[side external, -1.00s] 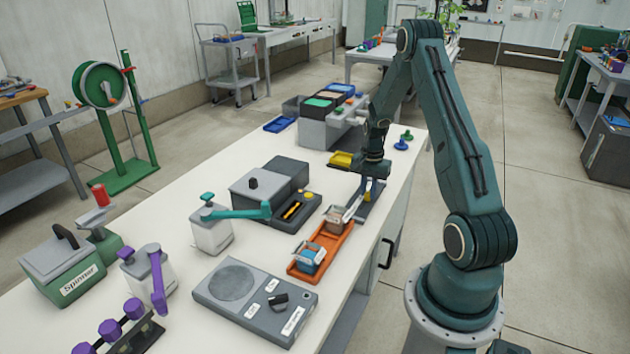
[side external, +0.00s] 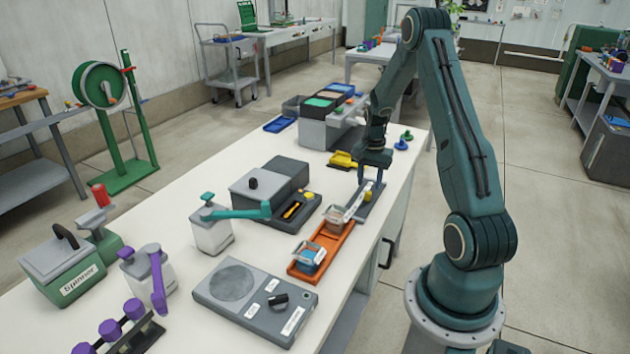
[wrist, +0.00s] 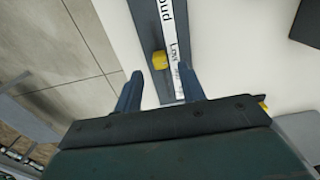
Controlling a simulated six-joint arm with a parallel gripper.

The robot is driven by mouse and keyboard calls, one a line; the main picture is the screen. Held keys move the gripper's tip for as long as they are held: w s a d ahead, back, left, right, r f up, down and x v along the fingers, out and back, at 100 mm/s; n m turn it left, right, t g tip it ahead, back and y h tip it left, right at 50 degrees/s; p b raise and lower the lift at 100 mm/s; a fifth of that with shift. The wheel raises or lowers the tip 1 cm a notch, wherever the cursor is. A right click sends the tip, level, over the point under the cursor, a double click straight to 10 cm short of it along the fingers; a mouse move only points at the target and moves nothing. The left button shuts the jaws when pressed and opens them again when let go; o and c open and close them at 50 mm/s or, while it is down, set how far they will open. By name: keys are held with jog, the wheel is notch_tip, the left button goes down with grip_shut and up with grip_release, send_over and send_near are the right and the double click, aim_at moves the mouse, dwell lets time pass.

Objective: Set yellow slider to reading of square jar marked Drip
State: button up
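The yellow slider (wrist: 160,60) sits on a dark track (wrist: 145,25) with a white printed strip; it also shows in the side view (side external: 367,190). My gripper (wrist: 160,82) is open and empty. Its fingertips are spread to either side of the slider's line, with the slider just beyond them in the wrist view. In the side view my gripper (side external: 369,181) hangs over the track. Two clasp-lidded jars, one with blue contents (side external: 309,257) and one brownish (side external: 334,223), stand in an orange tray (side external: 335,249). Their labels are too small to read.
A teal-handled device (side external: 212,232) and a grey box with a dark panel (side external: 290,210) stand left of the tray. A grey dial panel (side external: 255,300) lies in front. A yellow tray (side external: 342,160) is behind the track. The table's right edge is close to the track.

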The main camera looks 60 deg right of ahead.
aim_at(367, 193)
notch_tip(367, 193, up, 10)
jog(key=shift+r, duration=0.15)
dwell(0.3)
jog(key=w+a+r+n+t+h, duration=0.1)
jog(key=a+r+n, duration=0.3)
jog(key=a+r, duration=0.5)
jog(key=w+a+r+n+t, duration=0.1)
jog(key=a+r+n, duration=0.45)
jog(key=a, duration=0.65)
jog(key=s+a+r+n+t+y, duration=0.1)
jog(key=s+a+r+n+t, duration=0.1)
jog(key=s+a+n, duration=0.6)
jog(key=s+a+t, duration=0.1)
jog(key=s+a, duration=0.3)
jog(key=a, duration=0.4)
jog(key=shift+s+r+t, duration=0.3)
jog(key=shift+s, duration=0.05)
jog(key=shift+n, duration=0.25)
jog(key=shift+c, duration=0.4)
